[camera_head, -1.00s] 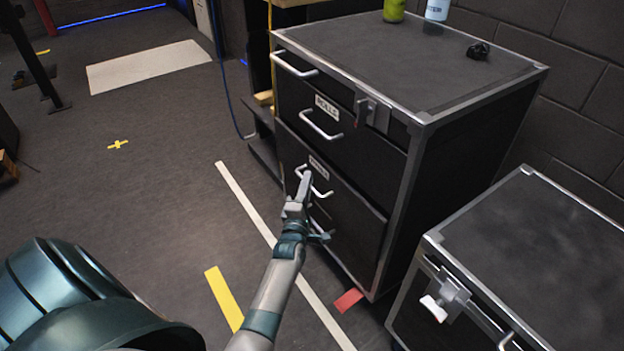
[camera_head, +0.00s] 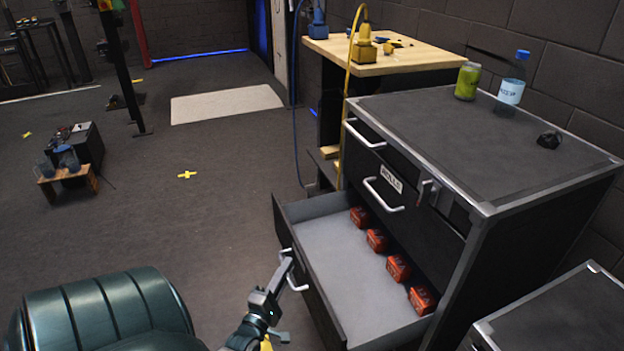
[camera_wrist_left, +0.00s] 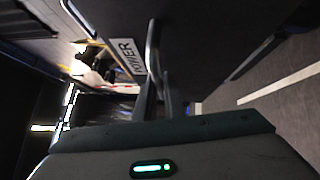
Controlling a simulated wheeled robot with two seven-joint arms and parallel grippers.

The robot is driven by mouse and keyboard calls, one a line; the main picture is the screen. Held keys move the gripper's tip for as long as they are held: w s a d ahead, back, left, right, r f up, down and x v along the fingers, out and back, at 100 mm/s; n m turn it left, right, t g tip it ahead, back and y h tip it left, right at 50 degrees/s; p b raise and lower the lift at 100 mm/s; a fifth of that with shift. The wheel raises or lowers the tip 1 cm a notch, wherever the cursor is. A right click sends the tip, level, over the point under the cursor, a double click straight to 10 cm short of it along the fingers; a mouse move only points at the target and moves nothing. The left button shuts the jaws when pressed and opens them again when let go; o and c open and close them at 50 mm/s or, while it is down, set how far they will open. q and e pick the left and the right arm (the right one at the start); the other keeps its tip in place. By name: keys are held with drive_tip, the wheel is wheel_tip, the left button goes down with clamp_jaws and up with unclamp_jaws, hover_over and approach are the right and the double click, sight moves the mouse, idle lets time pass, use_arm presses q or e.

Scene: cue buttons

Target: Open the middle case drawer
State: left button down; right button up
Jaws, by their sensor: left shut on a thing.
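The black case (camera_head: 520,240) has a drawer (camera_head: 350,250) pulled well out, below the drawer with the white label. Inside the open drawer, several red battery-like blocks (camera_head: 397,268) lie in a row along the back. My left gripper (camera_head: 283,268) is shut on this drawer's metal handle (camera_head: 302,287). My right gripper is not in view.
A green can (camera_head: 467,82), a water bottle (camera_head: 511,85) and a small dark object (camera_head: 548,139) stand on the case top. A second case (camera_head: 560,315) is at lower right. A wooden table (camera_head: 385,55) stands behind.

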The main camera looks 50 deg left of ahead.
use_arm(q)
drive_tip(key=s+a, duration=0.3)
drive_tip(key=s, duration=0.5)
drive_tip(key=shift+a, duration=0.15)
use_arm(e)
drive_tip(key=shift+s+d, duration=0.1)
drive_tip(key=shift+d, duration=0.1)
use_arm(q)
drive_tip(key=c, duration=1.8)
unclamp_jaws()
drive_tip(key=shift+c, duration=0.2)
drive_tip(key=shift+s, duration=0.15)
drive_tip(key=v, duration=1.7)
drive_tip(key=shift+b, duration=0.4)
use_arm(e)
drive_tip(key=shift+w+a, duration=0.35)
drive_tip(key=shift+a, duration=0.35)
use_arm(q)
drive_tip(key=shift+f, duration=0.1)
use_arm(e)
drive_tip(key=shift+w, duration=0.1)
